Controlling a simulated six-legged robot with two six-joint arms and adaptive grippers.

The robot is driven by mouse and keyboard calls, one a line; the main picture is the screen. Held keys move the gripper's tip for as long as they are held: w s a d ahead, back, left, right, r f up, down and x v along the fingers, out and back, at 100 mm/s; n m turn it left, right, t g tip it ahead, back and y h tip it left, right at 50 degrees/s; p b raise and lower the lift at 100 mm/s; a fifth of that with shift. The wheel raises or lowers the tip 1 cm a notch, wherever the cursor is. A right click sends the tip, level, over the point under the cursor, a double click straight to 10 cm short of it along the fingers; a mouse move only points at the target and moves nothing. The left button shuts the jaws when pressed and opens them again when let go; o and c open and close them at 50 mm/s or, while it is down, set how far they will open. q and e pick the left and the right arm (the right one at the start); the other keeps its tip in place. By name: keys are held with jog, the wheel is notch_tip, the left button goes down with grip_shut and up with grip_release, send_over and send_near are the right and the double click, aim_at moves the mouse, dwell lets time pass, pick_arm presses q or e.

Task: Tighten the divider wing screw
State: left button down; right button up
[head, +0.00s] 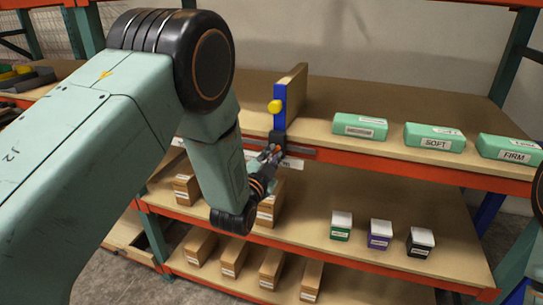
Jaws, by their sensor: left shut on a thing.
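The divider (294,90) is an upright tan board on the upper shelf, with a blue bracket (280,118) on its front edge and a yellow knob (275,106) on the bracket. A dark clamp (277,138) sits at the foot of the bracket on the shelf's front rail. My left gripper (269,154) is just below this clamp, shut on a small part there. The fingers hide most of that part; I take it for the wing screw, but its wings cannot be made out. My right gripper is out of view.
Green boxes labelled SOFT (435,137) and FIRM (510,149), and another green box (360,127), stand right of the divider on the upper shelf (405,105). Small white-lidded tubs (380,235) and several brown cartons (272,268) stand on lower shelves.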

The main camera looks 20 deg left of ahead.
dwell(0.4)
pick_arm(q)
jog(key=m, duration=0.4)
jog(key=shift+f+m+b, duration=0.15)
jog(key=shift+m+b, duration=0.15)
jog(key=shift+b, duration=0.05)
jog(key=shift+m+b, duration=0.35)
jog(key=shift+m, duration=2.15)
jog(key=c, duration=1.4)
grip_release()
jog(key=s, duration=1.2)
jog(key=shift+a, duration=0.2)
